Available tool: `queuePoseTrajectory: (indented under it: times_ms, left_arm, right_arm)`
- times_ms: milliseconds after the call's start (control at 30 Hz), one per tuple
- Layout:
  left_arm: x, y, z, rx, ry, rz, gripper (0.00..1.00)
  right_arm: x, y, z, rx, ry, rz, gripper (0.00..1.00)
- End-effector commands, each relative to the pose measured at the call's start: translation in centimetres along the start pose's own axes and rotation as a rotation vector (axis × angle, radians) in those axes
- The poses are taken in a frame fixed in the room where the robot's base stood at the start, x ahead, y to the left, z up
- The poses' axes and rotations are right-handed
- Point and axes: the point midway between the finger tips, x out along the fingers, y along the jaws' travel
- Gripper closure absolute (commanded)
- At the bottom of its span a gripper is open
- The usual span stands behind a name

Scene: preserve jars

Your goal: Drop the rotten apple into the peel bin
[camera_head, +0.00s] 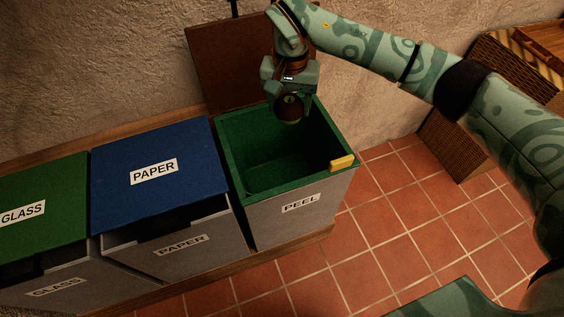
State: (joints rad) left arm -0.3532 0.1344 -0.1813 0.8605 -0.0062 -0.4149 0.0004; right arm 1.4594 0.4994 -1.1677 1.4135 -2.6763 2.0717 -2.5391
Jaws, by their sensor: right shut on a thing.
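The peel bin (290,206) stands open at the centre, a grey box with a green inside and a white PEEL label. Its brown lid (225,70) is raised against the wall. My right gripper (292,100) points down over the back part of the bin's opening. It is shut on the dark, brownish rotten apple (289,109), which hangs below the jaws, partly hidden by them. The visible floor of the bin looks empty. My left gripper is not in view.
The blue-lidded paper bin (155,205) and green-lidded glass bin (40,240) stand shut to the left. A yellow piece (343,162) sits on the peel bin's right rim. A wicker basket (450,145) stands at right. Tiled floor (390,220) is clear in front.

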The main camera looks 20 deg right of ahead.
Motion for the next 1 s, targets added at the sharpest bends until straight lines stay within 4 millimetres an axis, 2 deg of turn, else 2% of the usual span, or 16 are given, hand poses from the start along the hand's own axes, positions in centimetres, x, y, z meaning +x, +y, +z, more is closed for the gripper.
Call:
queuePoseTrajectory:
  times_ms: [67,100,167,200,467,567,667,1000]
  left_arm:
    - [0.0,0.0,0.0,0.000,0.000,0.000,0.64]
    - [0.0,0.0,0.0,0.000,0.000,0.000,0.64]
    - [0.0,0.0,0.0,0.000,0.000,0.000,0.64]
    - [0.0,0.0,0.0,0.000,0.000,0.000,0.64]
    - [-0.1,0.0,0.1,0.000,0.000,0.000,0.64]
    - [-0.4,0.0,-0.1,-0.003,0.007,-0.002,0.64]
    - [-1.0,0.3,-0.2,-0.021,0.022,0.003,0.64]
    - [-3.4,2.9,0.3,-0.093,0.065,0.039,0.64]
  right_arm:
    - [-0.1,0.0,0.0,0.000,0.001,-0.001,0.66]
    - [-0.1,0.0,0.0,0.000,0.001,-0.001,0.35]
    - [-0.1,0.0,0.0,0.000,0.001,0.000,0.18]
    - [-0.1,0.0,0.0,0.000,0.001,0.000,0.15]
    - [-0.1,0.0,0.0,-0.001,0.000,0.000,0.15]
    - [-1.1,0.0,0.0,-0.001,0.003,-0.001,0.15]
    - [-3.2,0.0,0.0,-0.001,0.007,-0.003,0.15]
    - [-12.5,0.0,0.0,0.000,0.009,-0.004,0.15]
